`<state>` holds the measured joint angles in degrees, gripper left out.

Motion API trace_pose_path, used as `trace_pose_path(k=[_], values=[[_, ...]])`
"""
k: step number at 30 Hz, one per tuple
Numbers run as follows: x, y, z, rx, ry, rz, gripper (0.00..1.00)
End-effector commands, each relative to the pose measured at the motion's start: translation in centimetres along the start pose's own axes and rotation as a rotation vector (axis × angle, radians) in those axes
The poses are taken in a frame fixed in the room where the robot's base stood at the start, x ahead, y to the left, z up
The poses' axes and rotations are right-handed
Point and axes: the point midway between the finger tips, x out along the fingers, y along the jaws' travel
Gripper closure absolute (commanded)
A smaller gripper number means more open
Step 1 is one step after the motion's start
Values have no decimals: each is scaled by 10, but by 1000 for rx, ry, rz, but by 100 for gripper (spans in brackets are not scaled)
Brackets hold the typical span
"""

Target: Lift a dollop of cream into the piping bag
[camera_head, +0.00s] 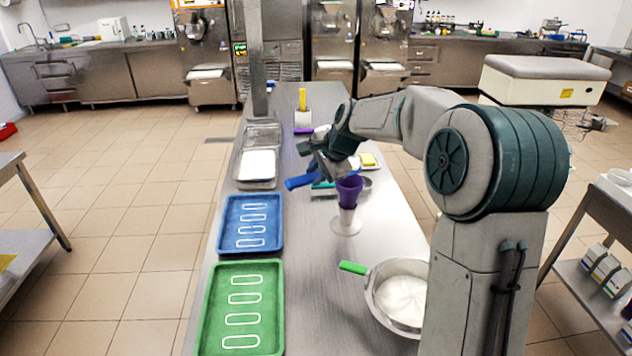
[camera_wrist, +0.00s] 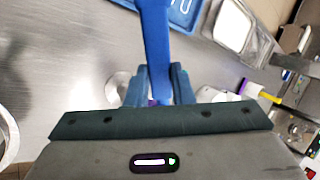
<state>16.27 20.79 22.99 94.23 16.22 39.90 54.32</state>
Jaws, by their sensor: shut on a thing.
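My gripper (camera_head: 322,172) is shut on a blue tool (camera_head: 299,182), perhaps a spatula, above the middle of the steel table. The wrist view shows the blue tool (camera_wrist: 156,40) running between the fingers (camera_wrist: 158,90) and out past the top edge, so its far end is cut off. A purple piping bag (camera_head: 349,188) stands open in a pale holder with a round base (camera_head: 346,228), just below and right of my gripper. A metal pan of white cream (camera_head: 402,297) stands at the near right, partly hidden by my arm. Whether cream is on the tool cannot be seen.
A blue tray (camera_head: 226,226) and a green tray (camera_head: 206,300) with white outlines lie along the left edge. A clear tub with white contents (camera_head: 258,163) stands behind them. A yellow item (camera_head: 368,160) lies behind the holder.

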Motion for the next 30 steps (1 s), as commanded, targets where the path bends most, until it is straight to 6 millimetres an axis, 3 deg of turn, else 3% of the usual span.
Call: trace_pose_path(k=[30], values=[[6,12,-1,-25,3,-231,100]])
